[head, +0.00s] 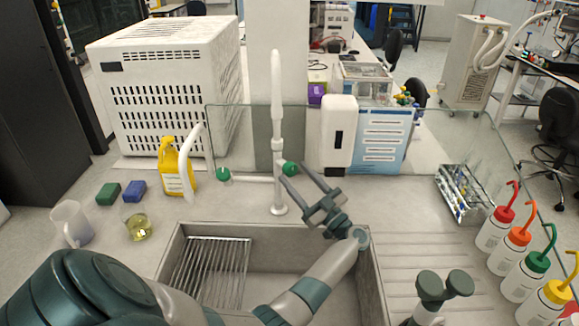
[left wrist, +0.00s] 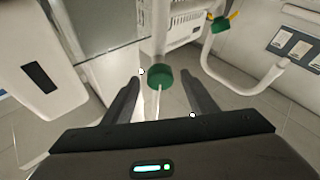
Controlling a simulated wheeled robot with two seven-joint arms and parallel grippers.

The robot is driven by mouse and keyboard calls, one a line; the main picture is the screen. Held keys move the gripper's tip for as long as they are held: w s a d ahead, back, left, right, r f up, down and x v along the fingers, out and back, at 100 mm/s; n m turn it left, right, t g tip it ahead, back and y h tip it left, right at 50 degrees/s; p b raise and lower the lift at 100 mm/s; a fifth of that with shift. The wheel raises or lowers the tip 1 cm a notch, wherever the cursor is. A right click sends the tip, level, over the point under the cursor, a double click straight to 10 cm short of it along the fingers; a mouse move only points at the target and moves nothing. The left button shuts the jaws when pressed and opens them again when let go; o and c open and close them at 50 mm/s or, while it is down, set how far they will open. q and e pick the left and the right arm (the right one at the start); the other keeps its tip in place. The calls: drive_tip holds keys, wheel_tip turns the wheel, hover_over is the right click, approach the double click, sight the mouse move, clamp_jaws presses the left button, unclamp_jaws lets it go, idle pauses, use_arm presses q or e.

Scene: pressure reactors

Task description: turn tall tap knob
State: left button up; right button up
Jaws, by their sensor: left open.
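The tall tap (head: 277,130) is a white upright column behind the sink. Its green knob (head: 290,169) sticks out on the right side of the column. My left gripper (head: 294,174) is open, its fingers pointing at this knob from the front right. In the left wrist view the green knob (left wrist: 160,76) shows between the two open fingertips (left wrist: 159,77), with a gap on each side. I cannot tell whether a finger touches it.
A second green knob (head: 222,174) sits left of the tall tap, near a shorter white spout (head: 187,160). A yellow bottle (head: 168,168) stands behind that spout. The sink holds a wire rack (head: 210,268). A glass screen (head: 440,140) stands behind; wash bottles (head: 495,228) stand right.

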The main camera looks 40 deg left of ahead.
sight(293, 172)
use_arm(q)
drive_tip(key=shift+x, duration=1.85)
drive_tip(key=c, duration=1.1)
